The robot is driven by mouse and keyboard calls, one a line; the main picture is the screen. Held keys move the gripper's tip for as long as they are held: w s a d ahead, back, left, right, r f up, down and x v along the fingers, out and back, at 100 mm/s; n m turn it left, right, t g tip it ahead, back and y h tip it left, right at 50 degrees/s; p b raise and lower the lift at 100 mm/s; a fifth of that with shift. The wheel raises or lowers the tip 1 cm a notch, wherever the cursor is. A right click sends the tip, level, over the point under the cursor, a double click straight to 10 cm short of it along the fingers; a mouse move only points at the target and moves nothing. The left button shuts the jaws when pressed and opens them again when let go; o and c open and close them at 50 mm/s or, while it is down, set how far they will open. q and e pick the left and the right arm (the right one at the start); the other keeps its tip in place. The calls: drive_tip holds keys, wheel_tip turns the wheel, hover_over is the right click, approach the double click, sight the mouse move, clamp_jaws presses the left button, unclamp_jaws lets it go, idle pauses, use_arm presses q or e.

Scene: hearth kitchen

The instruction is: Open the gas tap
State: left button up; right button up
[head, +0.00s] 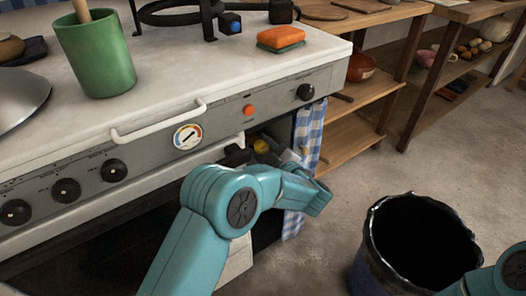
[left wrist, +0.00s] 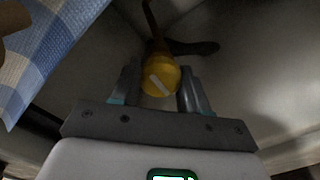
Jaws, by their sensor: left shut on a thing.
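In the head view the yellow knob (head: 261,146) shows small in the dark opening under the stove front, partly hidden by my left arm and hand. My right gripper is out of view; only a teal part of my right arm shows at lower right.
A blue checked cloth (head: 308,135) hangs beside the opening and also shows in the left wrist view (left wrist: 45,50). The stove (head: 170,85) has a rail, gauge and knobs. A dark bucket (head: 375,255) stands on the floor at right. Wooden shelves (head: 350,140) stand behind.

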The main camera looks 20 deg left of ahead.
use_arm(q)
drive_tip(key=shift+a+r+n, duration=0.15)
drive_tip(key=shift+r+n, duration=0.1)
drive_tip(key=shift+n, duration=0.15)
drive_tip(key=o, duration=1)
drive_tip(key=shift+a, duration=0.1)
drive_tip(key=shift+o, duration=0.2)
drive_tip(key=shift+f, duration=0.15)
drive_tip(key=shift+d, duration=0.2)
